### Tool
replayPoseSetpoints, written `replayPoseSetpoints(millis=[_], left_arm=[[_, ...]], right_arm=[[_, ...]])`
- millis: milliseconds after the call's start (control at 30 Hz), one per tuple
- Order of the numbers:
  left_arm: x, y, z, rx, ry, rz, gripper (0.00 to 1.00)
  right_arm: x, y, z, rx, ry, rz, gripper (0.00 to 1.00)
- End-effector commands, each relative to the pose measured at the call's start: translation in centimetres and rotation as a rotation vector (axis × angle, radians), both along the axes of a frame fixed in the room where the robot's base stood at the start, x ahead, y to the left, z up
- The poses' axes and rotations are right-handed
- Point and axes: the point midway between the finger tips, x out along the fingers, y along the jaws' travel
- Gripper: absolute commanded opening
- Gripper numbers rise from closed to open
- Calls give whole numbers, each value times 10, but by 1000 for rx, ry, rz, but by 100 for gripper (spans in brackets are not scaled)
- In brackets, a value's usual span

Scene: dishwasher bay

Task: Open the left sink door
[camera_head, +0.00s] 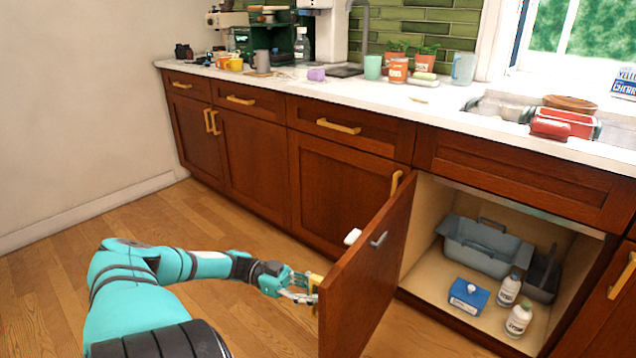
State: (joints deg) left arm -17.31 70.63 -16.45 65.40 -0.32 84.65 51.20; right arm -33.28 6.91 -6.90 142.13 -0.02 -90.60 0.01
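The left sink door (365,275) is a dark red-brown wooden panel. It stands swung well out from the cabinet, with its inner face toward the right. Its yellow handle (314,283) shows at the door's free edge, on the outer side. My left gripper (303,287) is at this handle, with its fingers next to it. I cannot tell whether the fingers are closed on it. My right gripper is not in view.
The open sink cabinet (425,273) holds a grey caddy (482,247), a blue box (468,296), white bottles (508,290) and a dark bin (543,275). Closed drawers and doors line the left. The counter (440,105) carries pots, mugs and dishes. The wooden floor (60,290) at left is clear.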

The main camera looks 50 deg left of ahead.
Motion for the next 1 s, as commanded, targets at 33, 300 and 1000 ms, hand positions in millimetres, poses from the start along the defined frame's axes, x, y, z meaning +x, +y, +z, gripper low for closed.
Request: replayPoseSetpoints(millis=[33,300,1000], left_arm=[[-3,-2,-3,-1,10,-8,0],[-3,-2,-3,-1,8,-8,14],[-14,24,-1,2,3,1,38]], right_arm=[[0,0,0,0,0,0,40],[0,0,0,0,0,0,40],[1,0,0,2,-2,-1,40]])
